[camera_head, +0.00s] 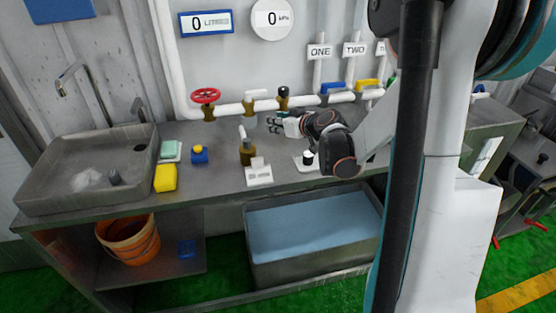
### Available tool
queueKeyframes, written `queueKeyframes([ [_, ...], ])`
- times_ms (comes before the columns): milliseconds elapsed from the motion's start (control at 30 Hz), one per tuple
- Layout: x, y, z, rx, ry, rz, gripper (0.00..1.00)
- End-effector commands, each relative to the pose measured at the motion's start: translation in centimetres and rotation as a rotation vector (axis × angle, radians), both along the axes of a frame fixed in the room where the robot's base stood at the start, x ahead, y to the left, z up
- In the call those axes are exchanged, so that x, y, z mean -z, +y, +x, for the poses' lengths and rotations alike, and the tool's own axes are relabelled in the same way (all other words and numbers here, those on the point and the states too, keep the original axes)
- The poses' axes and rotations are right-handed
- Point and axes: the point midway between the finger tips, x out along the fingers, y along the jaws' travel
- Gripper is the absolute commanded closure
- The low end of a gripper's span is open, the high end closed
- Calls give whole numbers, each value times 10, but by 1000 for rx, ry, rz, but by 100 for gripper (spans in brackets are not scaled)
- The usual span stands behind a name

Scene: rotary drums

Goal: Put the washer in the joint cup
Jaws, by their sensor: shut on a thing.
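My gripper (274,123) is above the back of the counter, just in front of the white pipe and right of the brass fitting. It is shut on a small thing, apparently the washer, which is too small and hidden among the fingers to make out. A brass fitting with a pale lever (247,153) stands upright on the counter, left of and nearer than my gripper. A white stand (258,173) is in front of it. I cannot tell for sure which part is the joint cup.
A red-wheeled valve (206,97) and other valves line the pipe behind. A yellow block (165,178), a blue-and-yellow item (199,154) and a sink (80,172) are on the left. A small dark cylinder (308,158) stands below my wrist. A water tank (312,229) sits under the counter.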

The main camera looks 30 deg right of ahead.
Motion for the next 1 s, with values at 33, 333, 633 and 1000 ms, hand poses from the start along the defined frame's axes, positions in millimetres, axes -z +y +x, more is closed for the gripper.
queueKeyframes([
  [33, 17, 0, 1, 0, 0, 0, 91],
  [333, 79, 0, 0, 0, 0, 0, 91],
  [633, 99, 0, 0, 0, 0, 0, 91],
  [1000, 131, 1, 0, 0, 0, 0, 91],
])
